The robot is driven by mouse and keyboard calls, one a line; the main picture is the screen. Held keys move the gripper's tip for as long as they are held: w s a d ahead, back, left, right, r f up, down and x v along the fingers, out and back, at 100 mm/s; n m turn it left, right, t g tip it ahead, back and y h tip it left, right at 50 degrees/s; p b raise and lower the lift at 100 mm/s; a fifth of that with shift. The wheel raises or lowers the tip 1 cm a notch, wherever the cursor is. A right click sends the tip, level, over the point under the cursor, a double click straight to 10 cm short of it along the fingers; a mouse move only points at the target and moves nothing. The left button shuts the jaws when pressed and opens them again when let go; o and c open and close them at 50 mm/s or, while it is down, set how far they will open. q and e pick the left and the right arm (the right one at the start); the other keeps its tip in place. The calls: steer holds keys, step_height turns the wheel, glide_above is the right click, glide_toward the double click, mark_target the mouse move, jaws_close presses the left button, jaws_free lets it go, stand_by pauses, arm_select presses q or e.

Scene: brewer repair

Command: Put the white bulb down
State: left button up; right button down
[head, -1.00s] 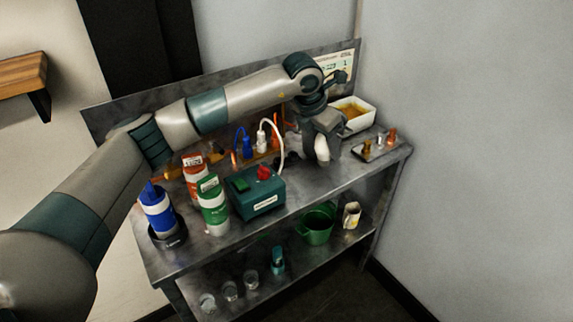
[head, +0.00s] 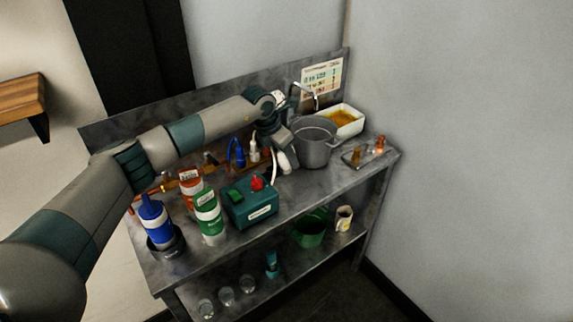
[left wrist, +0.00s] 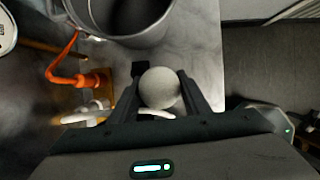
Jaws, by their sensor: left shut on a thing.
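The white bulb (head: 284,162) is held between the fingers of my left gripper (head: 279,152), above the workbench just left of the grey pot. In the left wrist view the bulb (left wrist: 159,88) shows as a pale round end between the two dark fingers of the gripper (left wrist: 160,76), which is shut on it. I cannot tell whether the bulb touches the bench top (head: 290,195). My right gripper is not in view.
The grey pot (head: 314,143) stands close right of the gripper. A white tray (head: 357,125) and a plate with copper fittings (head: 354,160) are further right. A green box (head: 248,212) with a red knob and several bottles stand left. The bench front near the pot is clear.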

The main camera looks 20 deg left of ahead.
mark_target(286, 166)
arm_select(q)
steer(key=shift+f+p, duration=0.5)
steer(key=shift+f, duration=0.05)
step_height(286, 166, down, 2)
steer(key=shift+p, duration=0.55)
steer(key=shift+f, duration=0.45)
steer(key=shift+f, duration=0.2)
steer(key=o, duration=1.1)
steer(key=shift+r, duration=0.15)
